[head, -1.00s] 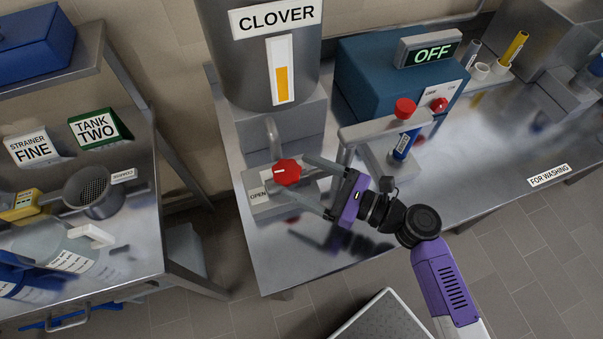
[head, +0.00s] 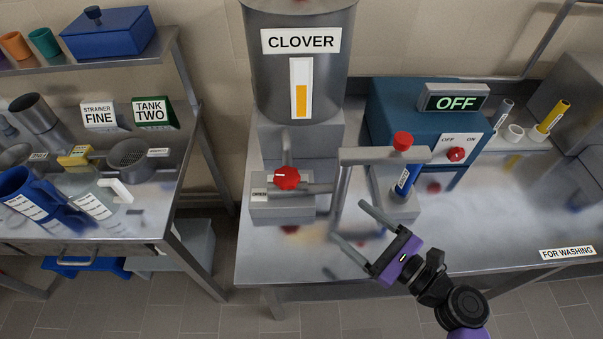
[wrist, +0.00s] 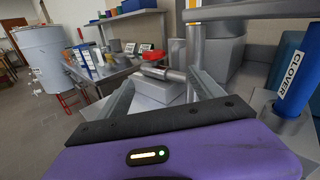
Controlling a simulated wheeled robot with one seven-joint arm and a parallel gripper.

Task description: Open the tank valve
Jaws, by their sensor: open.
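The CLOVER tank (head: 300,95) stands at the back of the steel bench with an amber level strip on its front. Below it is the tank valve, a red knob (head: 287,179) with a white mark pointing left, on a grey block (head: 283,208) labelled OPEN at its left. The red knob (wrist: 154,56) also shows in the wrist view, beyond and between the fingers. My gripper (head: 350,222) is open and empty, right of and nearer than the knob, apart from it. Its fingers point up and left.
A grey stand (head: 385,155) with a red top knob and a blue CLOVER tube (head: 406,178) is close right of my gripper. Behind it a blue box (head: 410,112) shows OFF. A floor gap separates the left bench (head: 150,215).

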